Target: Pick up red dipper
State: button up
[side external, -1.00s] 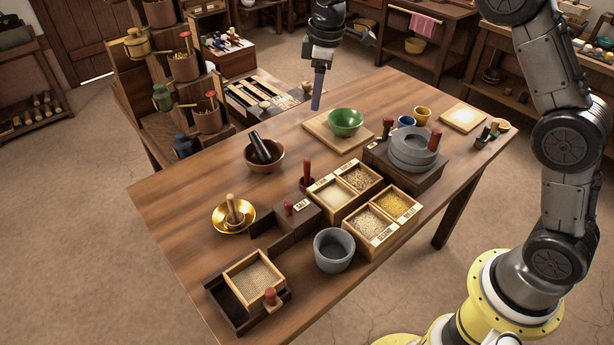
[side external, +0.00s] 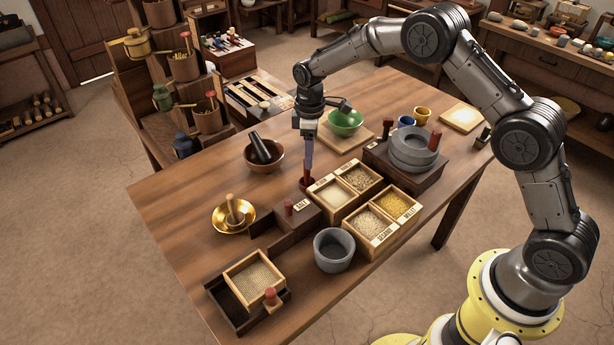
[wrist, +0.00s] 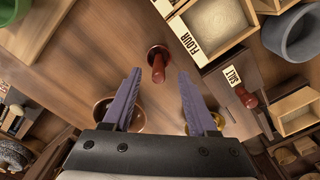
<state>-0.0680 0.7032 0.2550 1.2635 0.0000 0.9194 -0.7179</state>
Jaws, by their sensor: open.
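The red dipper (side external: 306,182) stands on the table beside the flour bin, mostly hidden by my fingers in the side external view. In the wrist view the red dipper (wrist: 157,63) shows from above, its handle end lined up between and just beyond my fingertips. My gripper (side external: 308,162) points down directly over it. In the wrist view its two purple fingers (wrist: 159,75) are spread apart, with nothing held. Whether a finger touches the handle cannot be told.
The salt box (side external: 300,216) with a red knob and the grain bins (side external: 335,190) stand close by. A brown mortar bowl (side external: 278,163) is to the left, a green bowl (side external: 345,123) behind. A grey pot (side external: 334,250) stands in front.

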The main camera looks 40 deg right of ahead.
send_over(307, 186)
jog(key=f, duration=0.5)
jog(key=shift+w+d+f, duration=0.1)
jog(key=shift+w+d, duration=0.15)
jog(key=shift+w, duration=0.05)
grip_shut()
